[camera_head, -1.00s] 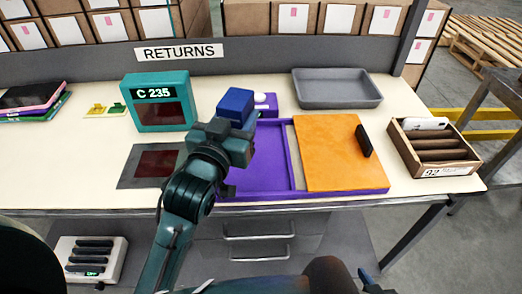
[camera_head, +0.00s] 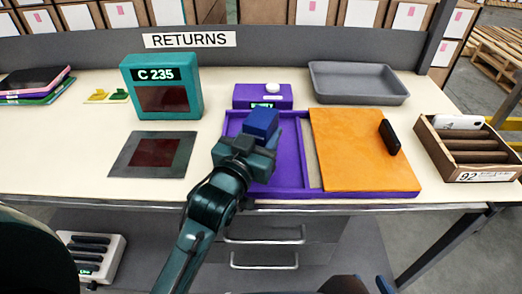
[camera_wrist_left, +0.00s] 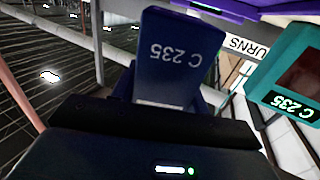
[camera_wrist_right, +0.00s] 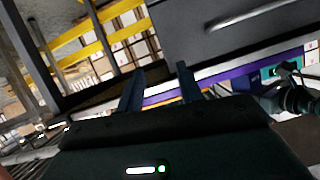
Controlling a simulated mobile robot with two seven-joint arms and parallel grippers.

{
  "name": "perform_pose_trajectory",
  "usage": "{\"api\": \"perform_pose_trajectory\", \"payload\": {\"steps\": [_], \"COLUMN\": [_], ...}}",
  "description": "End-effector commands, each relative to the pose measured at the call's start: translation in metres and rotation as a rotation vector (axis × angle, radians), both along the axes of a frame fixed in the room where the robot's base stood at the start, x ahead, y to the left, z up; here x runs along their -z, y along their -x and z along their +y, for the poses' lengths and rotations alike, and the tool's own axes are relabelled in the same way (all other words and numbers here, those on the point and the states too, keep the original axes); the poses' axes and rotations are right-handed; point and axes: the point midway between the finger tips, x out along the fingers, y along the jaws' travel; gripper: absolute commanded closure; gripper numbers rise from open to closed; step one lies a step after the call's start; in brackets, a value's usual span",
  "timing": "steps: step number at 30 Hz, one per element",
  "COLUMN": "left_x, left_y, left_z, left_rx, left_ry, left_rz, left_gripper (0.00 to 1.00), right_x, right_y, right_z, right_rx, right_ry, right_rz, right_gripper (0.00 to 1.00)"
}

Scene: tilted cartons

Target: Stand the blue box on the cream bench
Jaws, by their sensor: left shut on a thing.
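The blue box (camera_head: 262,123) is held in my left gripper (camera_head: 250,146), above the left compartment of the purple tray (camera_head: 305,150). In the left wrist view the box (camera_wrist_left: 172,65) shows an upside-down "C 235" label between the fingers. The cream bench (camera_head: 75,135) lies below, with bare top to the left. My right gripper (camera_wrist_right: 160,88) has its fingers apart with nothing between them, in front of the bench's drawer side. It does not show clearly in the head view.
A teal display (camera_head: 162,85) reading "C 235" stands behind a dark mat (camera_head: 152,155). A purple device (camera_head: 245,96) and grey bin (camera_head: 358,82) stand at the back. An orange panel (camera_head: 360,150) bears a black block (camera_head: 389,137). A brown carton (camera_head: 432,140) stands at right.

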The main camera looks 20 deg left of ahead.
Motion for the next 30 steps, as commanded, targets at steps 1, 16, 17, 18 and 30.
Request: {"api": "perform_pose_trajectory", "payload": {"steps": [1,16,17,18,30], "left_x": [0.006,0.038,0.038,0.039,0.042], "left_y": [0.000,0.000,0.000,0.000,0.000], "left_z": [0.000,0.000,0.000,0.000,0.000], "left_rx": [0.000,0.000,-0.001,0.000,0.000], "left_ry": [0.001,0.001,0.001,0.001,0.001], "left_rz": [0.001,-0.002,-0.002,-0.002,0.000], "left_gripper": [0.81,0.81,0.81,0.81,0.33], "right_x": [0.001,-0.004,-0.004,-0.003,-0.003], "right_y": [0.000,0.003,0.003,0.003,0.003], "right_z": [-0.001,-0.004,-0.004,-0.004,-0.004], "right_rx": [0.002,0.008,0.007,0.007,0.006], "right_ry": [0.001,0.004,0.004,0.005,0.005], "right_rz": [-0.003,-0.034,-0.034,-0.034,-0.035], "right_gripper": [0.64,0.64,0.64,0.64,0.64]}}
